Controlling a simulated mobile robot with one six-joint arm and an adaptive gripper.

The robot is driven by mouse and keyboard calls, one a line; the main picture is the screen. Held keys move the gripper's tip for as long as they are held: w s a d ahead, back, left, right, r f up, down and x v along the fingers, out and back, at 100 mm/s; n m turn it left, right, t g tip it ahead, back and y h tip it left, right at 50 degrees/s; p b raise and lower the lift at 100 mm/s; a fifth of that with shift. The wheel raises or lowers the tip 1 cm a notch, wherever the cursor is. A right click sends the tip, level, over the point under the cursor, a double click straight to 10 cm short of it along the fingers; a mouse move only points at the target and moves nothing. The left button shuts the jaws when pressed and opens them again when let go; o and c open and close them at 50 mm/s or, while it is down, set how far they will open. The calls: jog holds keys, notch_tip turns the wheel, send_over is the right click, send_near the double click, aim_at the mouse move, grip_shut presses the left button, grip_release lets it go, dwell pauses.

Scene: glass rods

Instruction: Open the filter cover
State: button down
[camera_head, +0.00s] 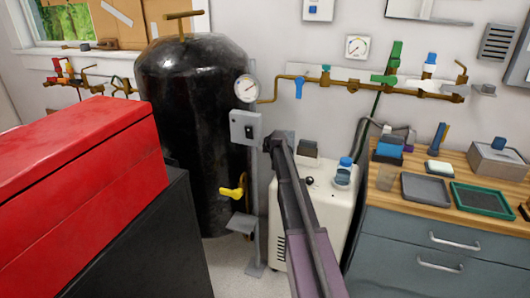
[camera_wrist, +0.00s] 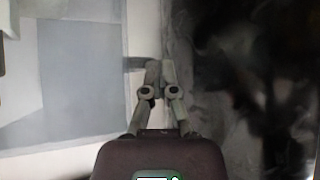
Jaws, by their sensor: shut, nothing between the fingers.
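No part in view can be clearly told as the filter cover. A white floor unit (camera_head: 344,215) stands by the tank, with a blue-capped clear jar (camera_head: 343,171) and a small dark-topped box (camera_head: 307,153) on top. My arm reaches up across its front and hides part of it. My gripper (camera_head: 277,139) is just right of a grey box with a black switch (camera_head: 245,127) on a post; I cannot tell whether they touch. In the wrist view my gripper (camera_wrist: 158,66) is shut and empty, fingertips together before a pale vertical strip between a grey-blue surface and a dark one.
A black tank (camera_head: 190,90) with a gauge and a yellow valve (camera_head: 233,190) stands to the left. A red box (camera_head: 75,170) fills the near left. A brass pipe with valves (camera_head: 370,86) runs along the wall. A wooden-topped bench (camera_head: 420,212) with trays stands at the right.

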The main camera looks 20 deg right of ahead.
jog(key=s+a+r+p, duration=0.3)
jog(key=s+r+p, duration=0.4)
jog(key=s, duration=0.3)
jog(key=shift+s+a, duration=0.15)
jog(key=shift+s, duration=0.25)
dwell(0.5)
jog(key=s+d+f+m+t+h+b, duration=0.1)
jog(key=s+d+f+m+t+b, duration=0.1)
jog(key=d+m+b, duration=0.3)
jog(key=s+d+f+m+t+h+b, duration=0.1)
jog(key=s+d+f+m+t+b, duration=0.2)
jog(key=d+m+b, duration=0.3)
jog(key=s+d+f+m+t+h+b, duration=0.1)
jog(key=s+d+f+m+t+b, duration=0.2)
jog(key=m+b, duration=0.5)
jog(key=shift+s+d+f+b, duration=0.2)
jog(key=shift+s+d+b, duration=0.25)
jog(key=shift+d+b, duration=0.15)
jog(key=shift+s+d+f+b, duration=0.2)
jog(key=shift+s+d+b, duration=0.25)
jog(key=shift+d, duration=0.2)
jog(key=shift+s+d+m, duration=0.25)
jog(key=shift+d+m, duration=0.2)
jog(key=shift+m, duration=0.05)
